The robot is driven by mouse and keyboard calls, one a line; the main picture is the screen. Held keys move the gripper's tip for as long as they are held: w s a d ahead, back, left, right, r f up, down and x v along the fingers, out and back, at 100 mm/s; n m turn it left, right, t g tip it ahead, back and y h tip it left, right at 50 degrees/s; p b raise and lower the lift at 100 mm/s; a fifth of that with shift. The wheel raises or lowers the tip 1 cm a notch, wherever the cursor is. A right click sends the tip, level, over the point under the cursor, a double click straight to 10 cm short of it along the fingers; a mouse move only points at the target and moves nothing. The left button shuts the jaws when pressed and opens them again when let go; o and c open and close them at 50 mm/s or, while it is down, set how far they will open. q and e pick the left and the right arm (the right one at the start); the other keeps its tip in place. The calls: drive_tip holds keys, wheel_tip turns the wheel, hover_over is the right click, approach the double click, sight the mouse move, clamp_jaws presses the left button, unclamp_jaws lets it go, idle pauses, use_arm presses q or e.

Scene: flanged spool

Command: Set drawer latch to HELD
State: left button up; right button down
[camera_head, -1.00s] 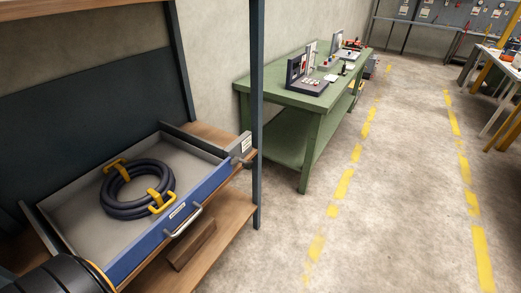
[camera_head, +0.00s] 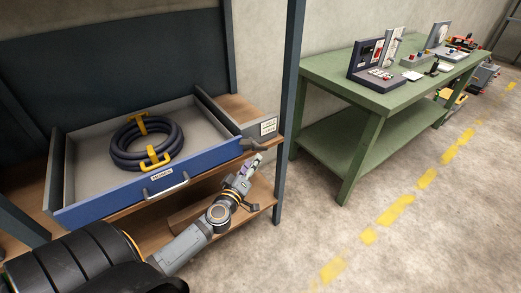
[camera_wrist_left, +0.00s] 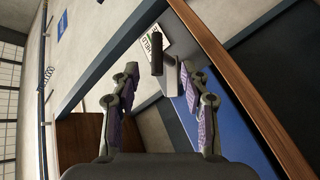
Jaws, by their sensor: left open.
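The blue-fronted drawer (camera_head: 150,183) is pulled out of its wooden shelf. At its right end is a grey latch housing with a white label (camera_head: 268,126); the label also shows in the left wrist view (camera_wrist_left: 153,42). A dark latch lever (camera_head: 249,143) sticks out below the housing. In the left wrist view this lever (camera_wrist_left: 156,56) lies ahead, between the fingertips in the picture. My left gripper (camera_head: 252,164) is open and empty, just below and in front of the latch. I cannot tell whether it touches the lever, or which setting the latch has. My right gripper is not in view.
A dark coiled hose with yellow straps (camera_head: 158,157) lies in the drawer. A silver handle (camera_head: 167,189) is on its front. A dark upright post (camera_head: 288,95) stands right of the latch. A green bench (camera_head: 330,73) with panels is beyond; the floor to the right is clear.

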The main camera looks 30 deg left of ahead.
sight(261, 149)
use_arm(q)
drive_tip(key=w, duration=0.4)
drive_tip(key=w+a, duration=0.1)
drive_tip(key=w, duration=0.2)
drive_tip(key=shift+a, duration=0.1)
drive_tip(key=shift+w, duration=0.65)
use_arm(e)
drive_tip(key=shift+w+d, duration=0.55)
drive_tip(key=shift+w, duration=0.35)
